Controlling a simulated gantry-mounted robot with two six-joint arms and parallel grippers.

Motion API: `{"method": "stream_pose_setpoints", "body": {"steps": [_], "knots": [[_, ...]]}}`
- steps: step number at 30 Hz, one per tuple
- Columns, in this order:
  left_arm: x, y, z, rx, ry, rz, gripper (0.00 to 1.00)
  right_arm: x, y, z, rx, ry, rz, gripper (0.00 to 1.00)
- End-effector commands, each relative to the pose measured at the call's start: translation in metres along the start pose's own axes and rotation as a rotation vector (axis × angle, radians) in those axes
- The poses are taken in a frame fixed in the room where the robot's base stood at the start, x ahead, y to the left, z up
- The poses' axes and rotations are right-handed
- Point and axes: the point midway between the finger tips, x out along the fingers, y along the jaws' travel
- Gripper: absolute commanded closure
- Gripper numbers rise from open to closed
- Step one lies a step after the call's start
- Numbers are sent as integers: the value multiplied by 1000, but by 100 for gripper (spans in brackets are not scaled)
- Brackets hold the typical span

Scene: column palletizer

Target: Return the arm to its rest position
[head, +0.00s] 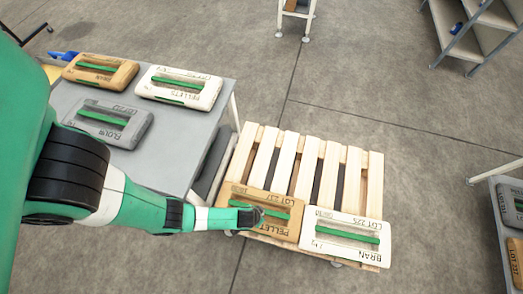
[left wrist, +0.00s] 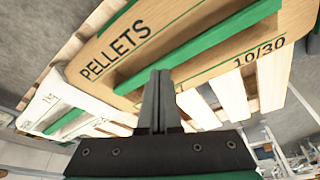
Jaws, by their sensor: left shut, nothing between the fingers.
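My left gripper (head: 258,214) comes in from the left over the near left part of the wooden pallet (head: 308,165). Its fingers are shut and empty in the left wrist view (left wrist: 160,92). A tan PELLETS bag (head: 282,232) with a green strip lies on the pallet under the gripper, and fills much of the left wrist view (left wrist: 195,35). I cannot tell whether the fingertips touch it. A white BRAN bag (head: 325,246) lies beside it at the near right of the pallet and shows in the left wrist view (left wrist: 45,112). My right gripper is not in view.
A grey table (head: 185,150) at left holds a tan bag (head: 115,75), a white bag (head: 205,92) and a grey FLOUR bag (head: 80,118). Another grey table with bags (head: 506,212) stands at right. Shelves (head: 490,35) stand at the back right. Floor behind the pallet is clear.

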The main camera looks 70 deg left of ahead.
Motion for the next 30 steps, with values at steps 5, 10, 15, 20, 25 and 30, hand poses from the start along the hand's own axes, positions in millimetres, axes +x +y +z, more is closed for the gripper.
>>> {"method": "stream_pose_setpoints", "body": {"steps": [5, 10, 15, 20, 25, 30], "knots": [[-20, 0, -6, 0, 0, 0, 100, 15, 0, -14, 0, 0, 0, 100], [-20, 0, -6, 0, -1, 0, 100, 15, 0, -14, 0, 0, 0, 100], [-20, 0, -6, 0, -1, 0, 100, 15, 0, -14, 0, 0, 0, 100], [-20, 0, -6, 0, -1, 0, 100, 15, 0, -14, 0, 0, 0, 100], [-20, 1, -10, -6, 4, 2, 100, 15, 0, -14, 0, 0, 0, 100], [-32, 36, -69, -43, 86, 58, 100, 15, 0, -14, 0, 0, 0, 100]]}}
